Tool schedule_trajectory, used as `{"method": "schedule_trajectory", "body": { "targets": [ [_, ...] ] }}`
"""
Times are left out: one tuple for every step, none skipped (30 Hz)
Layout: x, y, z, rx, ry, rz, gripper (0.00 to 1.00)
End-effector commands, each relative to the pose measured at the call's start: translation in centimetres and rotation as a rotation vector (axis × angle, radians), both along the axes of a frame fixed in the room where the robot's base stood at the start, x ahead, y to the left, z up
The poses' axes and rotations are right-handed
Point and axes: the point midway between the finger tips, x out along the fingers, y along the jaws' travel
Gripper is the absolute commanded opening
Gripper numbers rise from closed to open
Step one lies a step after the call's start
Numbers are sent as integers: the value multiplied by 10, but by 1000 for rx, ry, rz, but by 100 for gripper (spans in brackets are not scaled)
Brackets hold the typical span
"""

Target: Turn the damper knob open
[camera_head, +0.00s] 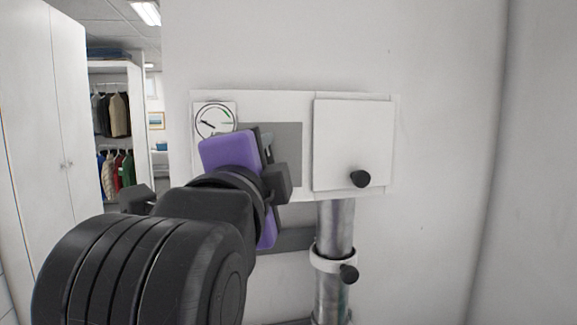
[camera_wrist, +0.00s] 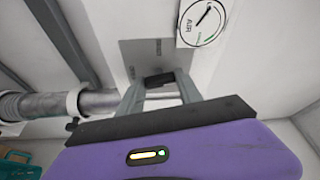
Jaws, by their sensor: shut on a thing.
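My gripper (camera_wrist: 160,88) is purple with grey fingers and is shut on a dark knob (camera_wrist: 159,79) on the wall panel. The knob sits in front of a grey plate (camera_wrist: 135,55) with small lettering, which also shows in the head view (camera_head: 290,150). In the head view my gripper (camera_head: 267,142) and wrist hide the knob and the plate's left part. A round dial (camera_wrist: 203,20) with a black needle and a green mark is beside the plate; it also shows in the head view (camera_head: 213,119). The lettering is too small to read fully.
Right of the plate is a white square door (camera_head: 345,135) with a black knob (camera_head: 360,179). Below it runs a metal pipe (camera_head: 335,225) with a white collar and another black knob (camera_head: 349,273). A white cabinet (camera_head: 45,150) and hanging clothes are at the left.

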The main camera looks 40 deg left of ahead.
Motion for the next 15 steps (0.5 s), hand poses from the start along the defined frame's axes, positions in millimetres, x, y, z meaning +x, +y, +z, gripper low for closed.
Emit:
{"method": "schedule_trajectory", "body": {
  "targets": [
    [0,0,0,22,26,0,1],
    [0,0,0,33,41,1,1],
    [0,0,0,49,60,1,1],
    [0,0,0,60,72,1,1],
    [0,0,0,71,85,0,1],
    [0,0,1,84,100,0,1],
    [0,0,0,92,110,0,1],
    [0,0,1,100,119,0,1],
    [0,0,1,109,130,0,1],
    [0,0,1,114,137,0,1],
    [0,0,0,120,143,0,1],
    [0,0,0,127,152,0,1],
    [0,0,0,131,157,0,1],
    [0,0,0,134,161,-1,1],
    [0,0,0,138,165,-1,1]
  ]
}}
